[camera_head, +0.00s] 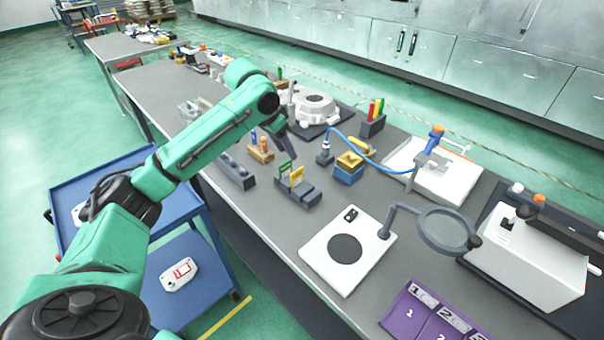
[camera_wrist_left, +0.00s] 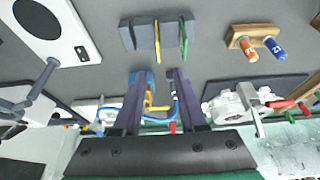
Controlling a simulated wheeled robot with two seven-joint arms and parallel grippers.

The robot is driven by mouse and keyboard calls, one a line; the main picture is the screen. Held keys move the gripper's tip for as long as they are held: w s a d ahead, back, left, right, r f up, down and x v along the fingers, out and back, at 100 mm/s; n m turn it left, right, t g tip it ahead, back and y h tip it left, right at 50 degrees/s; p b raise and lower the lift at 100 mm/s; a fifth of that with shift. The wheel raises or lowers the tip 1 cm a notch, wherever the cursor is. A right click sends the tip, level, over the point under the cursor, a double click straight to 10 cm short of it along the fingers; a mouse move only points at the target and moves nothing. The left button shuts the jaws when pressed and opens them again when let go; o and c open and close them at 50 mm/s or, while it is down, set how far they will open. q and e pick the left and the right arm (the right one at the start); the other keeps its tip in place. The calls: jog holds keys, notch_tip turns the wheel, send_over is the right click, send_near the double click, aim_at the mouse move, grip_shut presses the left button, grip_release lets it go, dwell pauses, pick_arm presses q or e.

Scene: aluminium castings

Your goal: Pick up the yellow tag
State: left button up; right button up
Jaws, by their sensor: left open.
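The yellow tag (camera_head: 297,176) stands upright in a dark grey slotted holder (camera_head: 311,196) on the grey bench. A green tag (camera_head: 285,168) stands beside it in the same holder. In the left wrist view the yellow tag (camera_wrist_left: 158,42) hangs toward the jaws from the holder (camera_wrist_left: 138,36), with the green tag (camera_wrist_left: 184,40) to its right. My left gripper (camera_head: 287,143) is above the bench, just behind the holder. Its two dark fingers (camera_wrist_left: 157,74) are apart and empty, with the yellow tag beyond their tips. My right gripper is not in view.
A wooden block with orange and blue pegs (camera_head: 261,152) stands left of the holder. A white casting (camera_head: 313,107) lies behind. A white plate (camera_head: 346,248) and magnifier (camera_head: 446,228) are in front.

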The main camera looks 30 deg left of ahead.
pick_arm(q)
jog(key=p, duration=0.1)
send_over(297, 173)
jog(key=s, duration=0.2)
jog(key=f, duration=0.5)
jog(key=shift+a, duration=0.4)
jog(key=p+x, duration=0.1)
jog(key=x, duration=0.4)
jog(key=shift+w+f, duration=0.15)
jog(key=shift+f, duration=0.4)
jog(key=shift+w, duration=0.1)
jog(key=shift+c, duration=0.3)
grip_shut()
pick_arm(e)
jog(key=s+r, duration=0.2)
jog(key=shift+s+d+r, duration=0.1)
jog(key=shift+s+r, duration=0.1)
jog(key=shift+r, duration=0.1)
